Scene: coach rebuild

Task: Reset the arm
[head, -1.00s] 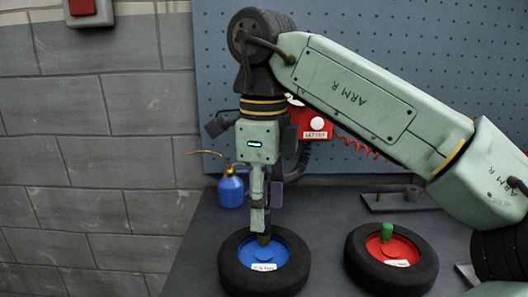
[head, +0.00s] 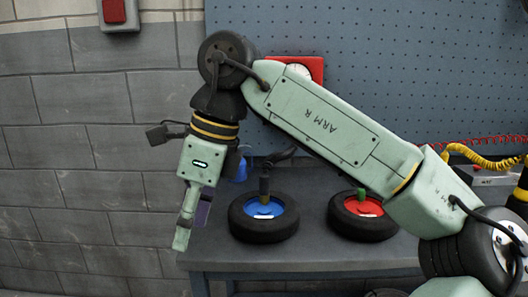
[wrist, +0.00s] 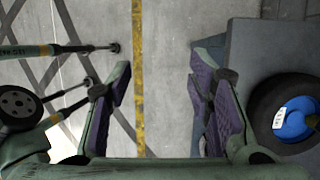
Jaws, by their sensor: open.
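My gripper (head: 185,238) hangs at the left end of my bent arm, off the bench's left edge, pointing down and a little left. In the wrist view my gripper (wrist: 160,88) has its two purple-padded fingers wide apart with only floor between them. The gripper is empty. A black tyre with a blue hub (head: 264,208) lies on the bench to its right, with a dark peg (head: 264,187) standing at the hub. The same blue hub (wrist: 293,120) shows at the right of the wrist view, apart from the fingers.
A tyre with a red hub (head: 362,207) and green peg lies right of the blue one, partly behind my arm. A blue oil can (head: 240,170) stands behind. A block wall (head: 95,180) is at left. The floor (wrist: 165,60) below the gripper is clear.

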